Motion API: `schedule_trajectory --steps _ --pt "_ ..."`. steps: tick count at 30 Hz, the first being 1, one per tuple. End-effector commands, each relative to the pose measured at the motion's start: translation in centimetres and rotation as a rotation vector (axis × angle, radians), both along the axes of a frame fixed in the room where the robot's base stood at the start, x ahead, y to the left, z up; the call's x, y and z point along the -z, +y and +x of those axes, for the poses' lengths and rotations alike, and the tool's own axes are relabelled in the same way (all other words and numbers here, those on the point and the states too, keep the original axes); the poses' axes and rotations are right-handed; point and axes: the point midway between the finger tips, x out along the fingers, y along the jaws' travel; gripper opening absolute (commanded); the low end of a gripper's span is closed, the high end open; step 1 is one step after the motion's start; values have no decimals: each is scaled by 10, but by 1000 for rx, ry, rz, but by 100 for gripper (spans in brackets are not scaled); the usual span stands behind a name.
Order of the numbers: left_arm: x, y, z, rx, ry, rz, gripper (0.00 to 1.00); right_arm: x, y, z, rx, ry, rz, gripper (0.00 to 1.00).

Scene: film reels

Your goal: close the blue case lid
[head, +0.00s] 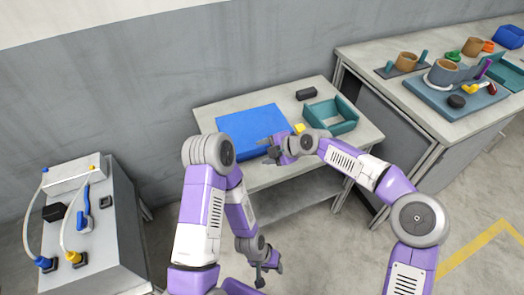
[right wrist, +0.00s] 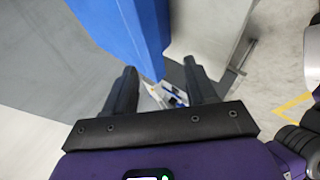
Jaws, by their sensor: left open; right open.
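The blue case (head: 250,124) lies on the light table in the head view and shows as a broad, flat blue surface. I cannot tell whether its lid is fully down. My right gripper (head: 270,150) is at the case's near right edge. In the right wrist view, the blue case (right wrist: 122,28) fills the upper middle, with a corner reaching toward the gap between the open, empty fingers of the right gripper (right wrist: 163,75). I cannot tell whether they touch it. My left gripper (head: 262,278) hangs low in front of the table, away from the case.
A green open tray (head: 331,117) stands right of the case, with a small black object (head: 306,93) behind it and a yellow item (head: 299,127) beside it. A cluttered bench (head: 415,100) stands at right, a grey cabinet (head: 100,240) at left.

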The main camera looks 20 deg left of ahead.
Motion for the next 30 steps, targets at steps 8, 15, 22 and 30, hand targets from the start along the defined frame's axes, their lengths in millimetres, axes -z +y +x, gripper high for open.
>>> schedule_trajectory --steps 8,15,22,30 --pt "-13 0 0 0 0 0 43 -31 -32 -4 1 0 0 56" --pt "-14 0 0 0 0 0 43 -35 -37 -6 -1 1 0 56" --pt "-13 0 0 0 0 0 43 -34 -37 -6 -1 1 0 56" --pt "-16 0 0 0 0 0 43 -20 -43 -9 52 66 -3 56"
